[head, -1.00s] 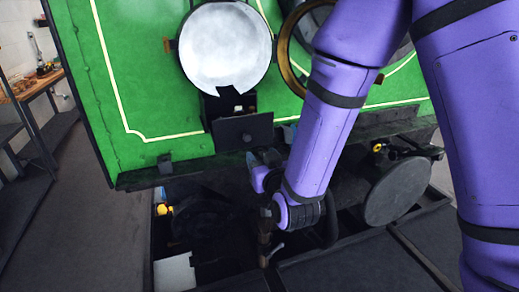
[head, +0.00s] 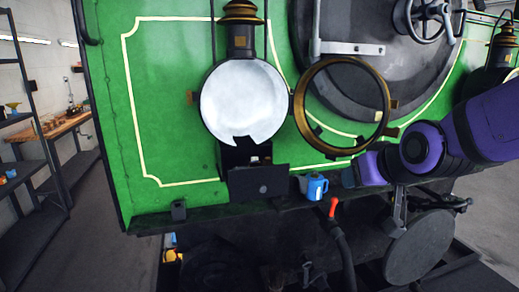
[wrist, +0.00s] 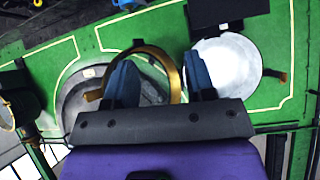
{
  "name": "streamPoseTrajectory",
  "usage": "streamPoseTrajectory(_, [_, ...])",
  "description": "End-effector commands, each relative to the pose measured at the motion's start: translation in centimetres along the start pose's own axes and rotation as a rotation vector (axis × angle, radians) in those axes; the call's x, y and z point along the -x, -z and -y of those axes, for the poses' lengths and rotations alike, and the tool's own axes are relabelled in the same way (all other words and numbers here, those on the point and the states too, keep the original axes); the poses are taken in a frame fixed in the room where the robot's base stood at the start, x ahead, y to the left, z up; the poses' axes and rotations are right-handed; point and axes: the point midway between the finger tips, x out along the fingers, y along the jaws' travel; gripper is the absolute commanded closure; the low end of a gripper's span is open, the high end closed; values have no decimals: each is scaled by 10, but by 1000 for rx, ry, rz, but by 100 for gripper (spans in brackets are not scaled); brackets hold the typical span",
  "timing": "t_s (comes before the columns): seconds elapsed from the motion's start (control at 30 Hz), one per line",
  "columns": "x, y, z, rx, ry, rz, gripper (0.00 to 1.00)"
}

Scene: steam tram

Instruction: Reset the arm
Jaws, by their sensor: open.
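My purple arm reaches in from the right in the head view. My gripper (head: 350,174) is beside the tram's front, just below the brass lamp ring (head: 387,100) and right of a small blue can (head: 314,187). In the wrist view my gripper (wrist: 160,76) has its two blue-grey fingers wide apart with nothing held between them. The brass ring (wrist: 150,48) shows beyond and between them. Whether the fingers touch the tram or the can, I cannot tell.
The lamp's round white reflector (head: 242,102) is left of the ring on the green tram front (head: 165,90). A red-tipped lever (head: 333,207) and a round buffer (head: 418,248) are below. A wooden workbench (head: 62,126) stands at the far left. Dark floor is clear at left.

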Motion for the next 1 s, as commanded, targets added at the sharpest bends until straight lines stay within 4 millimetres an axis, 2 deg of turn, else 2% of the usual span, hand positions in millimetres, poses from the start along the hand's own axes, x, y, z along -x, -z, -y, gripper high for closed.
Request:
streamPoseTrajectory(0.03, [17,-2,-9,-8,-14,26,50])
streamPoseTrajectory(0.3, [102,-40,-43,-48,-93,232,50])
streamPoseTrajectory(0.5, [155,-71,-57,-87,-148,359,50])
streamPoseTrajectory(0.7, [177,-86,-61,-106,-172,418,50])
streamPoseTrajectory(1.0, [178,-88,-61,-107,-173,423,50])
